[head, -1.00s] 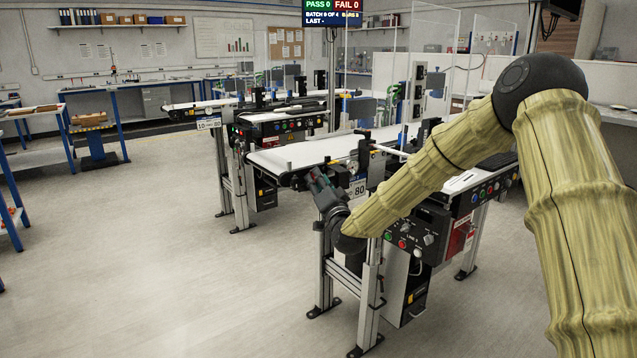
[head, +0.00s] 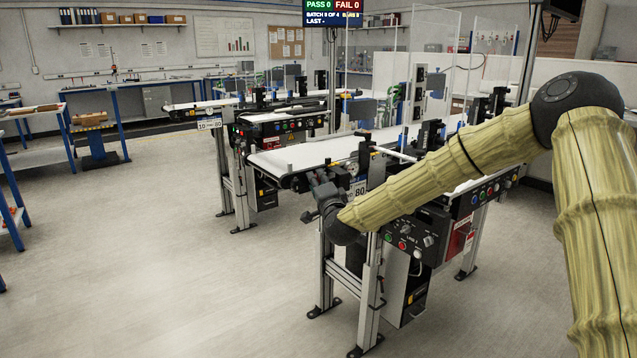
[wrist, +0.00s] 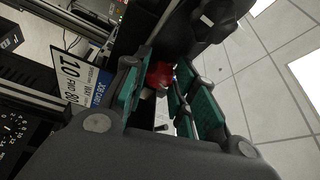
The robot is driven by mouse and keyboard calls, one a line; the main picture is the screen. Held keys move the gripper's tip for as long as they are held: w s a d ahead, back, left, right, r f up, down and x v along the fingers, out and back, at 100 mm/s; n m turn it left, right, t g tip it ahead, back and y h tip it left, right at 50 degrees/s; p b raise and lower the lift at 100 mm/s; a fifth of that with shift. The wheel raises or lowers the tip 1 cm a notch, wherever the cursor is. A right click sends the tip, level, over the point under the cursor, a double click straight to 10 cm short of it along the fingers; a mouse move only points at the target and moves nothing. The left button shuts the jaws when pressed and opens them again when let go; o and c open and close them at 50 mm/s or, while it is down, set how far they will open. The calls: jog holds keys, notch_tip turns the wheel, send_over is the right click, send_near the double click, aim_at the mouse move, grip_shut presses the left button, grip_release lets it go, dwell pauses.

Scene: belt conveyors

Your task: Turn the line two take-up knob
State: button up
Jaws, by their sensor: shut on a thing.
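The take-up knob (wrist: 159,76) is red and sits between my gripper's green-padded fingers in the wrist view, partly hidden by them. My gripper (wrist: 160,82) is shut on it, with a pad on either side. In the head view my gripper (head: 321,184) is at the near left end of the front conveyor (head: 300,157), and the knob cannot be made out there. The control panel (head: 410,237) below this conveyor appears to read line 2.
A job card (wrist: 72,77) hangs close beside the fingers in the wrist view. Another conveyor (head: 205,105) stands behind. A blue-framed bench (head: 92,90) is at the left. The floor (head: 170,260) left of the front conveyor is clear.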

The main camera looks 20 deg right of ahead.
jog(key=m, duration=0.1)
jog(key=m+g, duration=0.1)
jog(key=m, duration=0.1)
jog(key=m+g, duration=0.1)
jog(key=m, duration=0.1)
jog(key=shift+d+r+p, duration=0.1)
jog(key=shift+r+p, duration=0.2)
jog(key=shift+p, duration=0.05)
jog(key=shift+w+d+r+m+g+y+p, duration=0.1)
jog(key=shift+m+g+y+p, duration=0.2)
jog(key=shift+m+g+y, duration=0.95)
jog(key=shift+w+d+r+m+g+y+p, duration=0.15)
jog(key=shift+m+y+p, duration=0.15)
jog(key=shift+m, duration=2)
jog(key=shift+s+d+r+m+g+y+p, duration=0.1)
jog(key=shift+m+g+y+p, duration=0.2)
jog(key=shift+m+g+y, duration=0.95)
jog(key=shift+m+t+h, duration=0.4)
jog(key=shift+m+t, duration=0.15)
jog(key=shift+m, duration=0.15)
jog(key=o, duration=1)
jog(key=shift+f, duration=0.1)
jog(key=shift+o, duration=0.2)
